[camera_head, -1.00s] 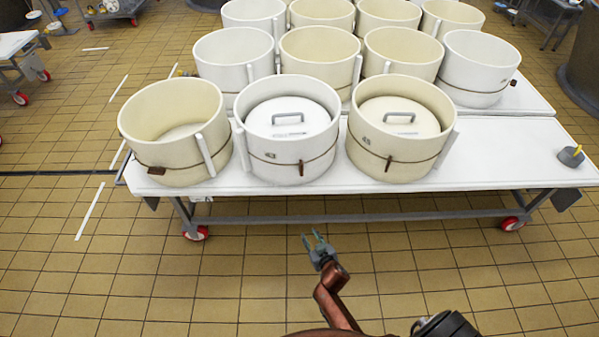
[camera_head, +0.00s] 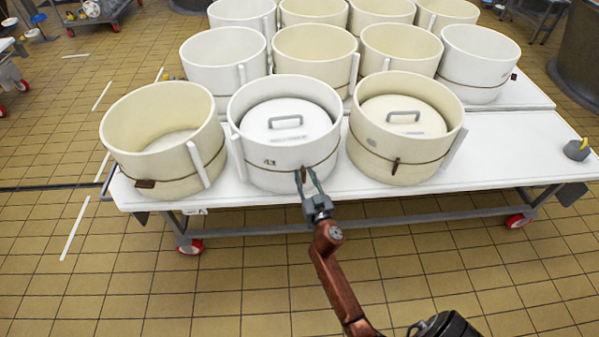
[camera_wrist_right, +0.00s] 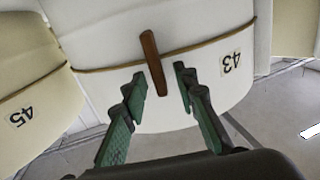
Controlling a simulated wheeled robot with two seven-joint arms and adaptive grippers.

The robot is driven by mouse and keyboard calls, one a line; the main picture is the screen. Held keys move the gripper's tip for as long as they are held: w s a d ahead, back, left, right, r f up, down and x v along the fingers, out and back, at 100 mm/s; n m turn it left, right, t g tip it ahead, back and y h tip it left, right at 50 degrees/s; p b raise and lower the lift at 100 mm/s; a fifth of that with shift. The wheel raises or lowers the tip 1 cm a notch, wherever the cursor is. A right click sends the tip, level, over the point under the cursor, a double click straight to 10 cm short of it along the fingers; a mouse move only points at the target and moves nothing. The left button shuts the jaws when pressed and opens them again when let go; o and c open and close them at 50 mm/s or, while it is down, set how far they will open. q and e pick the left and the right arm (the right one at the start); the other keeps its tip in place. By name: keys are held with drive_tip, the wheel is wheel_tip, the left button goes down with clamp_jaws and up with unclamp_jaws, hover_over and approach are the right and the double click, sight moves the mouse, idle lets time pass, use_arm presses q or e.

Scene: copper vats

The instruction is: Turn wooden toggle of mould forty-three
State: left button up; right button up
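Mould forty-three is the white round mould (camera_head: 262,155) in the front row, with a lid and grey handle inside it. In the right wrist view its label (camera_wrist_right: 231,63) reads 43, upside down. A brown cord runs round it, with a wooden toggle (camera_wrist_right: 153,62) on the cord, standing nearly upright with a slight tilt. My right gripper (camera_head: 309,178) is at the mould's front wall. In the right wrist view its green fingers (camera_wrist_right: 160,82) are open, one either side of the toggle's lower end, apart from it. My left gripper is not in view.
A cream mould labelled 45 (camera_wrist_right: 25,110) stands close beside it, and an empty cream mould (camera_head: 150,150) is on its other side. More moulds stand behind. The white table (camera_head: 490,150) is bare at right, with a small grey object (camera_head: 576,150).

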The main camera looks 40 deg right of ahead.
drive_tip(key=shift+w+d, duration=0.1)
drive_tip(key=shift+w, duration=0.15)
clamp_jaws()
idle(0.3)
